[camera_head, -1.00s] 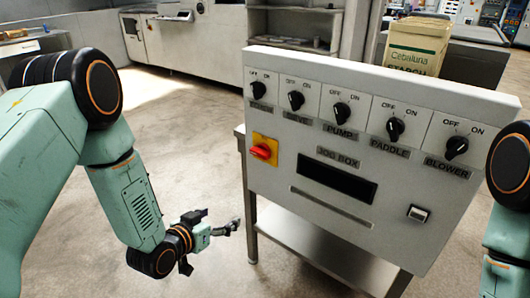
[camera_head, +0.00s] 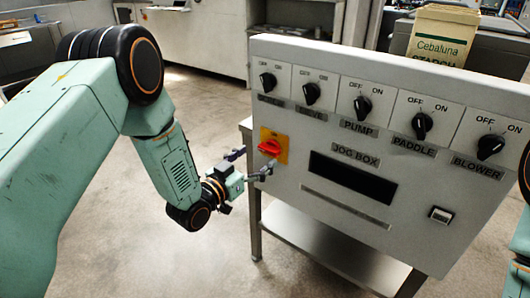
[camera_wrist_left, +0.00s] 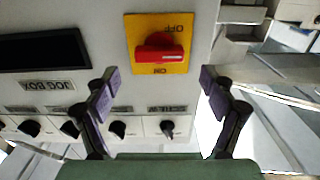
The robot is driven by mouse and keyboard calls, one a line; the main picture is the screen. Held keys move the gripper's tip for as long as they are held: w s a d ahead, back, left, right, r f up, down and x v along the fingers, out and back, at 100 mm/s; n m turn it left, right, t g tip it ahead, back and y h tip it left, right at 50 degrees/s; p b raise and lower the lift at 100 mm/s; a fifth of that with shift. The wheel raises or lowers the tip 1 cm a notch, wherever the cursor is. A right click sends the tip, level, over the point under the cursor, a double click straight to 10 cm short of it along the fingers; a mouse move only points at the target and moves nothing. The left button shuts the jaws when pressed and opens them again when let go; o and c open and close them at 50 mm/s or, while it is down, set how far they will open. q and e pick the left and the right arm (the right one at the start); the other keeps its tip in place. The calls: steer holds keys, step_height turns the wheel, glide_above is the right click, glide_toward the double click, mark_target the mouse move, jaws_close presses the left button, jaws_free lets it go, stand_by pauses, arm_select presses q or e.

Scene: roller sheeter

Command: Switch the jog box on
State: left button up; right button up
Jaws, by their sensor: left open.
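The jog box (camera_head: 300,75) is a pale grey slanted panel, lettered JOG BOX, on a metal stand. At its left is a red rotary switch (camera_head: 270,147) on a yellow plate (camera_head: 281,136). My right gripper is out of view.
Several black OFF/ON knobs, such as the pump knob (camera_head: 362,104), line the panel's top. A dark display (camera_head: 352,178) and a small rocker switch (camera_head: 441,215) sit below. A starch bag (camera_head: 440,35) stands behind. Open floor (camera_head: 110,220) lies at left.

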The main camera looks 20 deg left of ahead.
mark_target(267, 150)
arm_select(q)
steer(key=x, duration=0.3)
steer(key=shift+d+f, duration=0.1)
steer(key=shift+f, duration=0.15)
steer(key=shift+w+d+r+b, duration=0.1)
steer(key=shift+w+r+b, duration=0.15)
steer(key=shift+w+b, duration=0.2)
steer(key=shift+w+f, duration=0.15)
steer(key=shift+w, duration=0.05)
steer(key=shift+s, duration=0.15)
steer(key=c, duration=1.1)
